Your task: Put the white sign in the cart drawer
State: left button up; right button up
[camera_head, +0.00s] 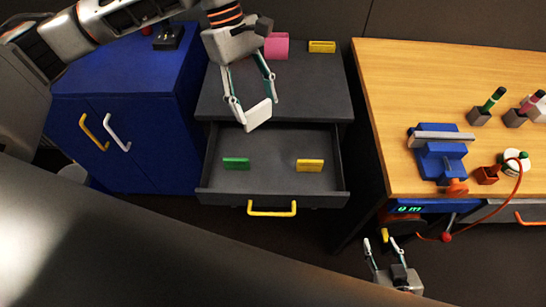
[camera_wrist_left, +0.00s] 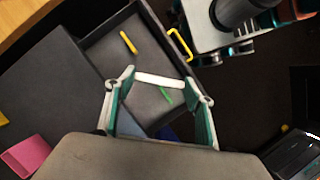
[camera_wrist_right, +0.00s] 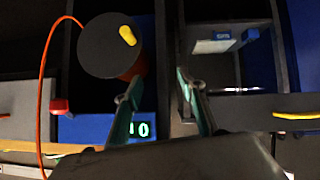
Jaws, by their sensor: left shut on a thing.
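The white sign (camera_head: 258,114) is a small flat block, held by my left gripper (camera_head: 253,104) over the back part of the open cart drawer (camera_head: 272,199). In the left wrist view the white sign (camera_wrist_left: 160,80) spans between the two fingertips, with the drawer (camera_wrist_left: 110,20) below it. The drawer holds a green sign (camera_head: 236,163) at left and a yellow sign (camera_head: 310,166) at right. The drawer front has a yellow handle (camera_head: 272,209). My right gripper (camera_head: 377,243) is open and empty, low in front of the workbench.
On the cart top (camera_head: 310,88) sit a pink object (camera_head: 277,45) and a yellow sign (camera_head: 322,47). A blue cabinet (camera_head: 125,90) stands to the left. The wooden workbench (camera_head: 400,90) at right carries a blue vise (camera_head: 440,155). A red cable hangs near my right gripper.

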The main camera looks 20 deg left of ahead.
pick_arm(q)
jog(key=f+n, duration=0.1)
jog(key=d+n+t+b, duration=0.1)
jog(key=n, duration=0.1)
jog(key=shift+w+d+f+b, duration=0.1)
jog(key=shift+d+f+b, duration=0.1)
jog(key=shift+f+b, duration=0.15)
jog(key=d+n+t+b, duration=0.1)
jog(key=n+t+b, duration=0.1)
jog(key=n, duration=0.2)
jog(key=n+b, duration=0.2)
send_over(271, 170)
notch_tip(271, 170, down, 17)
notch_tip(271, 170, down, 3)
jog(key=shift+f+b, duration=0.2)
jog(key=shift+b, duration=0.2)
jog(key=shift+f, duration=0.25)
jog(key=shift+f, duration=0.15)
jog(key=o, duration=0.9)
